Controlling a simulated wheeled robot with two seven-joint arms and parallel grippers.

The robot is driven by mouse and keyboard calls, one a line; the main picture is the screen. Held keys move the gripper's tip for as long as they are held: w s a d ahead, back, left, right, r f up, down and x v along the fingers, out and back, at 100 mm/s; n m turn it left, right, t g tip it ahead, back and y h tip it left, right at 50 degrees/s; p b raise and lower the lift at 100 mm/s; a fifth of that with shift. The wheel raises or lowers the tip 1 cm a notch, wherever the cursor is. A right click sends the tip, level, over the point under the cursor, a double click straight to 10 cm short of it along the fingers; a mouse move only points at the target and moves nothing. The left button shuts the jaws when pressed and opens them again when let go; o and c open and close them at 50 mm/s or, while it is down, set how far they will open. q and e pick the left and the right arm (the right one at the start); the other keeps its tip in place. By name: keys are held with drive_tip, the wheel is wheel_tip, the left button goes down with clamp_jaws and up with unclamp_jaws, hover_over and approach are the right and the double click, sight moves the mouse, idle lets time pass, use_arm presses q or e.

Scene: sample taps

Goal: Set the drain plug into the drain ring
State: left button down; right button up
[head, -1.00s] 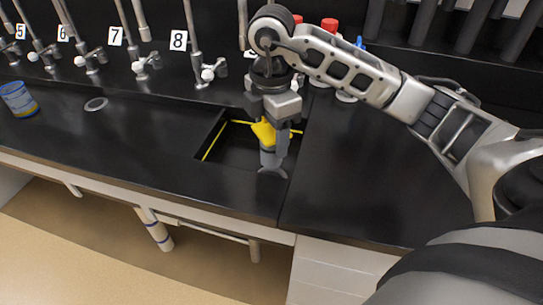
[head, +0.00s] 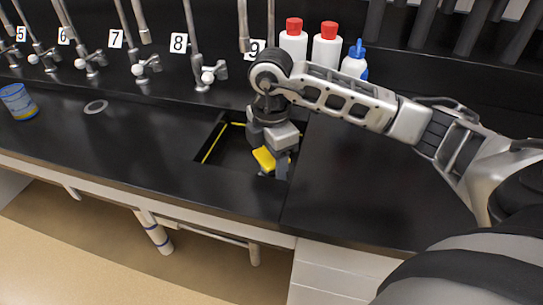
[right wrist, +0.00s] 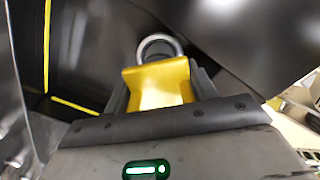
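My right gripper (head: 274,168) reaches down into the front right part of the open sink basin (head: 215,142). It is shut on the yellow drain plug (head: 263,158). In the right wrist view the plug (right wrist: 158,86) fills the gap between the two dark fingers. A pale round drain ring (right wrist: 148,40) shows just beyond the plug, partly hidden by it. I cannot tell whether plug and ring touch. My left gripper is not in view.
Numbered taps stand along the back of the black counter (head: 380,190). Two red-capped bottles (head: 326,45) and a blue-capped bottle (head: 355,62) stand behind my right arm. A blue tin (head: 18,101) and a small round counter drain (head: 96,107) are at left. The right counter is clear.

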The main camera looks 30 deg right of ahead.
drive_tip(key=o, duration=0.4)
drive_tip(key=shift+c, duration=0.2)
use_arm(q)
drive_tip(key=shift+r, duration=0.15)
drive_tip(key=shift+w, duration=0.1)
use_arm(e)
drive_tip(key=shift+r, duration=0.25)
wheel_tip(320, 180, up, 11)
drive_tip(key=shift+p, duration=0.55)
drive_tip(key=shift+r, duration=0.65)
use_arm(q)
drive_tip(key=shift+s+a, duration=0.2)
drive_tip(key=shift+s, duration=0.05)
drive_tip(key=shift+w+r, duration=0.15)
